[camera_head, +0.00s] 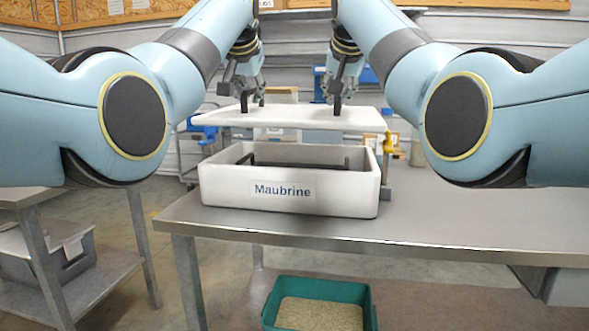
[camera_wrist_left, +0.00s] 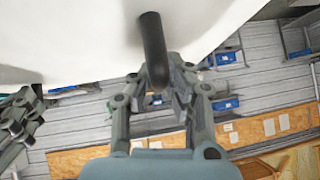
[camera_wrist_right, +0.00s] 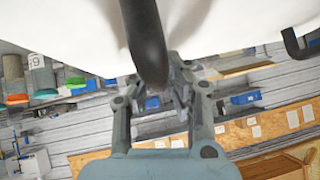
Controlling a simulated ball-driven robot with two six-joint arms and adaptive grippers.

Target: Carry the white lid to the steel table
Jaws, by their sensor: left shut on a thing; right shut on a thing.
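The white lid (camera_head: 290,119) is a flat slab held level in the air above the white box labelled Maubrine (camera_head: 290,193). A clear gap shows between lid and box. The box is open and stands on the steel table (camera_head: 430,220), near its left end. My left gripper (camera_head: 251,100) is shut on the lid's dark left handle (camera_wrist_left: 153,50). My right gripper (camera_head: 338,100) is shut on the dark right handle (camera_wrist_right: 143,40). The lid's white surface (camera_wrist_left: 60,40) fills the top of both wrist views. A dark bar shows inside the box.
A teal bin (camera_head: 318,303) of pale granules stands below the table's front edge. A lower side table (camera_head: 75,290) with a grey container (camera_head: 45,252) is at the left. The steel table's right part is clear.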

